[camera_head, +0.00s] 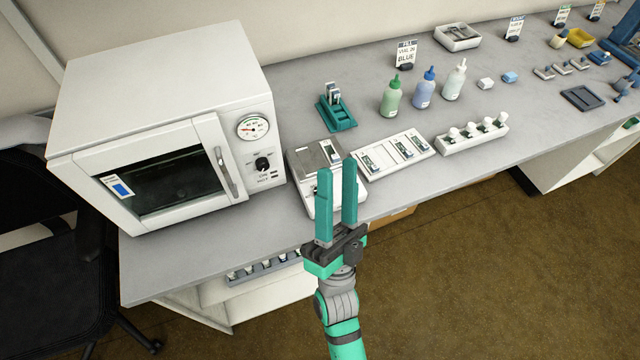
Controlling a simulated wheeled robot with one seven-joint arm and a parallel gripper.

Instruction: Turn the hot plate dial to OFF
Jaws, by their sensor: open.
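A low white device (299,163), which looks like the hot plate, stands at the bench's front edge, right of the oven. A slide-like item (329,150) lies on its top. My gripper (337,168) is open, with its two teal fingers apart and nothing seen between them. The fingers overlap the device's front and right part in the picture; I cannot tell whether they touch it. No dial can be made out on this device, as the gripper covers part of its front.
A white oven (165,75) with a gauge (253,127) and a black knob (262,163) stands left. A teal slide holder (336,115) is behind the device. A white slide tray (393,153), vial rack (472,134) and bottles (391,97) stand right. A chair (50,250) is at far left.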

